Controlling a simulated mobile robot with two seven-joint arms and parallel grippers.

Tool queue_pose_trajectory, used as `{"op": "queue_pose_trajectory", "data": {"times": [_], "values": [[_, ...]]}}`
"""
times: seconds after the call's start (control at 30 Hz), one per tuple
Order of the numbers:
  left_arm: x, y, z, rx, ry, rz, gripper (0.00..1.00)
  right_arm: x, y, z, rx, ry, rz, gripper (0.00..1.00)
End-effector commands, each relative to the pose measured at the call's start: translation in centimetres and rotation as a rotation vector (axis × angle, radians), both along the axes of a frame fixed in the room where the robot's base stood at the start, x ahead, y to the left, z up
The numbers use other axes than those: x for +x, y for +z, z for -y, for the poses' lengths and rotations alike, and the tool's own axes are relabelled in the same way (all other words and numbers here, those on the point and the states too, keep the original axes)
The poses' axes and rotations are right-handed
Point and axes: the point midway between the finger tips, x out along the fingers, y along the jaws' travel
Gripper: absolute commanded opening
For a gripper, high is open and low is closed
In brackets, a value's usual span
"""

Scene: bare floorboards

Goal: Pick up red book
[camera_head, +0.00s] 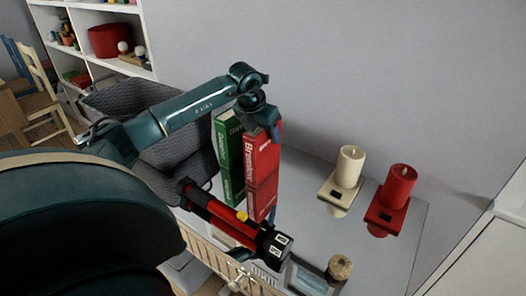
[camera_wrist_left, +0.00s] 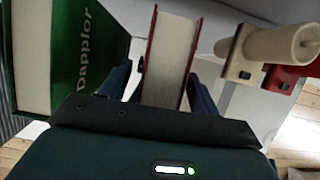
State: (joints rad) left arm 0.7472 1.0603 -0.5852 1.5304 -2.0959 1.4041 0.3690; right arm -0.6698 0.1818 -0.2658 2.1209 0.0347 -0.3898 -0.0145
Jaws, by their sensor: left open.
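The red book (camera_head: 264,160) stands upright on a glossy grey tabletop, next to a green book (camera_head: 228,150) on its left. My left gripper (camera_head: 262,118) is at the upper part of the red book and hides part of it. In the left wrist view, the open fingers of my left gripper (camera_wrist_left: 160,90) lie on either side of the red book (camera_wrist_left: 170,55), whose pale page edge faces the camera. A gap shows beside the fingers; contact cannot be told. The green book (camera_wrist_left: 75,60) is left of the fingers. My right gripper is not in view.
A red and black flashlight-like cylinder (camera_head: 225,215) is in front of the books. A cream candle (camera_head: 349,167) and a red candle (camera_head: 398,187) stand on holders to the right. A cork-topped jar (camera_head: 339,268) is near the front. A grey woven basket (camera_head: 140,100) is behind my arm.

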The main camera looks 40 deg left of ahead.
Motion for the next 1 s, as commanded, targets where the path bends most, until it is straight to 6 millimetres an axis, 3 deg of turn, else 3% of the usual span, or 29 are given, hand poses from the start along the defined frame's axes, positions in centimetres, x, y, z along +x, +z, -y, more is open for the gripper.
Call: {"op": "queue_pose_trajectory", "data": {"times": [0.43, 1.0], "values": [[0.01, -0.26, -0.02, 0.0, 0.001, 0.0, 0.62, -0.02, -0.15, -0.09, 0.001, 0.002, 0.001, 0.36], [0.0, -0.26, -0.02, 0.0, 0.0, 0.0, 0.16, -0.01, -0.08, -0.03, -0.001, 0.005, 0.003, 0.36]]}}
